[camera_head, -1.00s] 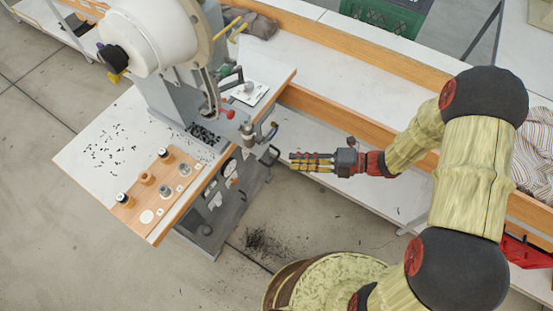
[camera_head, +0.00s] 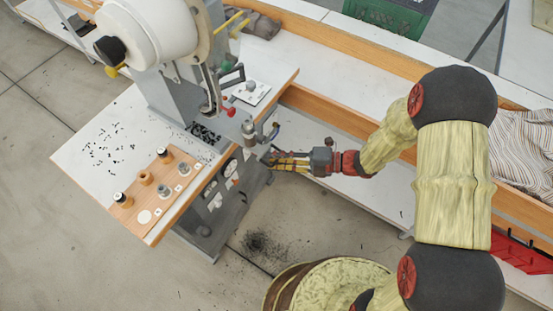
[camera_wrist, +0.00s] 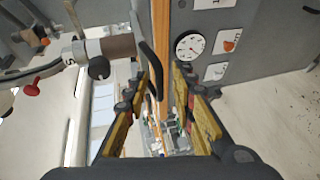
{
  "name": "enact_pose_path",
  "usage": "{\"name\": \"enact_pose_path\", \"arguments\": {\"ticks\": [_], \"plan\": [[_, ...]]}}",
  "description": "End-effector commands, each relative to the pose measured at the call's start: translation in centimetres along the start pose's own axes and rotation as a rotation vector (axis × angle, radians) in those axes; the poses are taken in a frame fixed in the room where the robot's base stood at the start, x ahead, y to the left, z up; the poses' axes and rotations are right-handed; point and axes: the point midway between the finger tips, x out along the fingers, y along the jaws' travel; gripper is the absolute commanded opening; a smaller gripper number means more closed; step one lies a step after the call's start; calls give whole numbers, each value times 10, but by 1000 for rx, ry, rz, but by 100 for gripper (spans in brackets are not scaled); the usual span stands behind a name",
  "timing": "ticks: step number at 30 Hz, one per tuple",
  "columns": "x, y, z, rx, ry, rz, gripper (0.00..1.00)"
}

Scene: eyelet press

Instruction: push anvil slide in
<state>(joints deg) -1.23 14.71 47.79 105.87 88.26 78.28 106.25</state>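The anvil slide (camera_head: 250,131) appears to be the short metal-and-brown cylinder at the front edge of the press table. In the wrist view its brown cylindrical body (camera_wrist: 119,47) sticks out at the upper left, beside a collar marked S and a black knob. A black bar handle (camera_wrist: 150,68) is at its end, ahead of my fingers. My gripper (camera_head: 274,160) is just right of the table edge, close to the handle. In the wrist view my gripper (camera_wrist: 163,100) is open, its fingers spread with nothing held. Contact with the handle cannot be told.
The white press (camera_head: 155,35) stands over the table (camera_head: 90,165). A wooden tray (camera_head: 155,202) holds several small parts near the table's front. A gauge (camera_wrist: 190,45) and labels are on the grey front panel. A long bench (camera_head: 330,65) runs behind my arm.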

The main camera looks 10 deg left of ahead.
Motion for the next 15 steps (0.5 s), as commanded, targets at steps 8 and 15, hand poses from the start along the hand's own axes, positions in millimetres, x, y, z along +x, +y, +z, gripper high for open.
{"name": "enact_pose_path", "arguments": {"ticks": [8,15], "plan": [[0,0,0,-1,0,0,16],[0,0,0,-1,0,0,2]]}}
